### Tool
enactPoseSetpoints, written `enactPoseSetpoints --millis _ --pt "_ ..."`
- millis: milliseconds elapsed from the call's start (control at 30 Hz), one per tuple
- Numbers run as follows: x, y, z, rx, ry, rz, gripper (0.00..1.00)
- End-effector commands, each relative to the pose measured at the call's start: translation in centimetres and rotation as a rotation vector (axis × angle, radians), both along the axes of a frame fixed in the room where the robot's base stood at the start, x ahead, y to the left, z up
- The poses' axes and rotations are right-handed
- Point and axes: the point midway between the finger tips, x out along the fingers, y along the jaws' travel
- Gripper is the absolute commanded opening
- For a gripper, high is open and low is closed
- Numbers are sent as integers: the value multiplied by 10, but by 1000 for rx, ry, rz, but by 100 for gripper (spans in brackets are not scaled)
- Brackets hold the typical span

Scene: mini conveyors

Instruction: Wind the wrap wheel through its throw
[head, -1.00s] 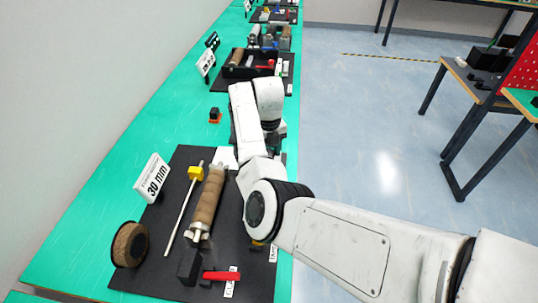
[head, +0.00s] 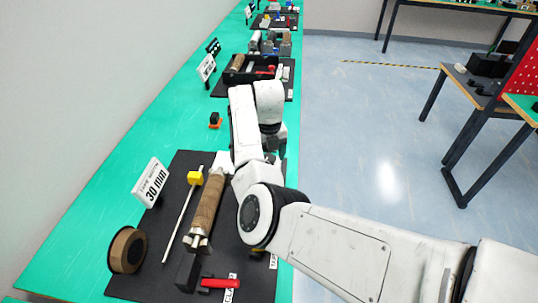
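A black board (head: 170,280) on the green bench carries a brown-wrapped roller (head: 206,205) lying lengthwise. A brown ring-shaped roll with a dark rim (head: 127,250) stands at the board's left edge; I cannot tell whether it is the wrap wheel. A thin pale rod with a yellow block (head: 195,178) lies left of the roller. A red lever (head: 220,283) sits at the board's near end. My arm crosses the board's right side and bends over its far end. My gripper's fingers are hidden behind my arm links, so their opening and any contact do not show.
A white "30 mm" sign (head: 150,183) stands at the board's left. Farther along the bench are a small black-and-orange item (head: 215,120) and other boards with parts. A wall is on the left; open blue floor (head: 370,130) lies on the right.

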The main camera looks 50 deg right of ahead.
Motion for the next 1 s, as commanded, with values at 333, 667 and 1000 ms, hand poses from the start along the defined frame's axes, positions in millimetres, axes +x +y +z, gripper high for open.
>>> enactPoseSetpoints --millis 333,667,1000 --pt "1 0 5 -1 -2 1 75" --pt "1 0 62 -1 -4 0 75" --pt "0 0 104 0 0 1 75"
